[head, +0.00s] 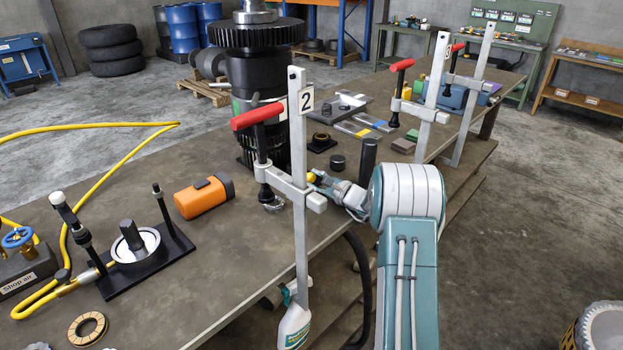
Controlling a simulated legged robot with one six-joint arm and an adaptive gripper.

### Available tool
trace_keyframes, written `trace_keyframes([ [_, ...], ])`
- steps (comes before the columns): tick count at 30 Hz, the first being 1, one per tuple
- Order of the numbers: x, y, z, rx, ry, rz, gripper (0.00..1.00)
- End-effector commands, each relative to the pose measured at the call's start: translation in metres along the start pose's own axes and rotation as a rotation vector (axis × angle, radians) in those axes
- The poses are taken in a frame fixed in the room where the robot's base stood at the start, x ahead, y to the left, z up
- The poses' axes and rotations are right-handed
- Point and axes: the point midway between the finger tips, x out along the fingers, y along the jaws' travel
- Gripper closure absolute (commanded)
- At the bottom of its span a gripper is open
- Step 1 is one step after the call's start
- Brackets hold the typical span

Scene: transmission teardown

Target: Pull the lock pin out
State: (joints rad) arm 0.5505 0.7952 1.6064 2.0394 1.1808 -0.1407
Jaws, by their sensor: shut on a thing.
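A grey bar clamp (299,150) with a red handle (257,116) and a "2" label stands upright at the table's front edge. A small yellow knob (311,177), which looks like the lock pin's end, shows right beside the clamp's bar, just above its sliding arm. My gripper (319,181) reaches in from the right and is shut on the yellow knob. The pin's shaft is hidden, and I cannot tell how far it sits in the clamp.
A black geared transmission (256,80) stands behind the clamp. Two similar clamps (433,98) (474,92) stand farther right along the edge. A black cylinder (368,160) stands behind my gripper. The floor (545,200) at right is open.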

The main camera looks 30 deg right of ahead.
Motion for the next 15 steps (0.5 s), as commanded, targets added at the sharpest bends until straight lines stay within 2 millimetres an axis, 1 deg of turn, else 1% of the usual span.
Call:
trace_keyframes([
  [3, -0.0011, 0.0015, 0.0004, 0.001, -0.003, 0.003, 1.0],
  [4, -0.0011, 0.0016, 0.0004, 0.001, -0.003, 0.003, 0.45],
  [5, -0.0011, 0.0016, 0.0003, 0.002, -0.002, 0.003, 0.44],
  [15, -0.0015, 0.0008, -0.0007, 0.002, -0.001, 0.002, 0.44],
])
